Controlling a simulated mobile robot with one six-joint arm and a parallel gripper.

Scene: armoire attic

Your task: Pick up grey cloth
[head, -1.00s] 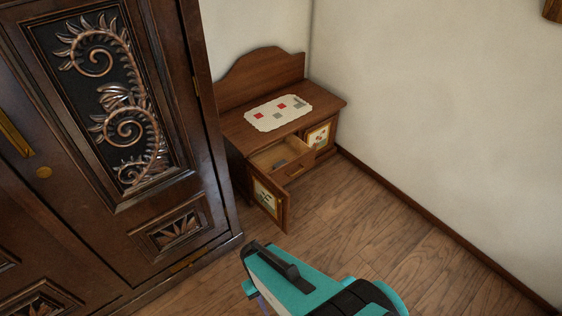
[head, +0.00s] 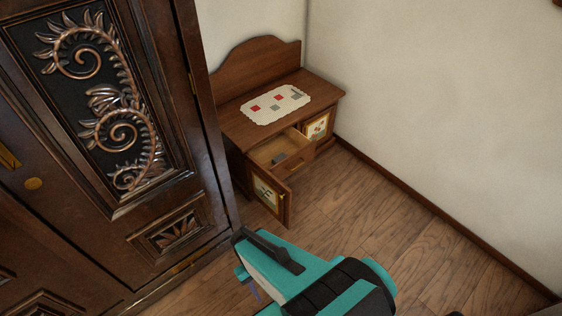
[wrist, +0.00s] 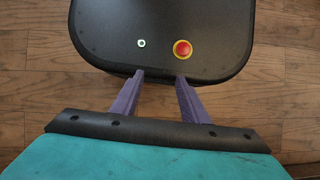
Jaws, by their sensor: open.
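A small grey item (head: 279,157) lies inside the open drawer (head: 270,152) of a low wooden cabinet in the head view. It may be the grey cloth, but it is too small to be sure. A pale cloth (head: 275,104) with red and grey squares lies flat on the cabinet top. My gripper (wrist: 158,80) shows in the wrist view with its two purple fingers apart and nothing between them. It points down over my own dark base. In the head view my teal arm is in front of the cabinet, well apart from it.
The low cabinet (head: 238,130) stands in the corner, with its left door (head: 269,195) ajar below the drawer. A large carved armoire (head: 110,140) fills the left side. The wooden floor (head: 380,220) to the right is clear up to the white wall (head: 440,100).

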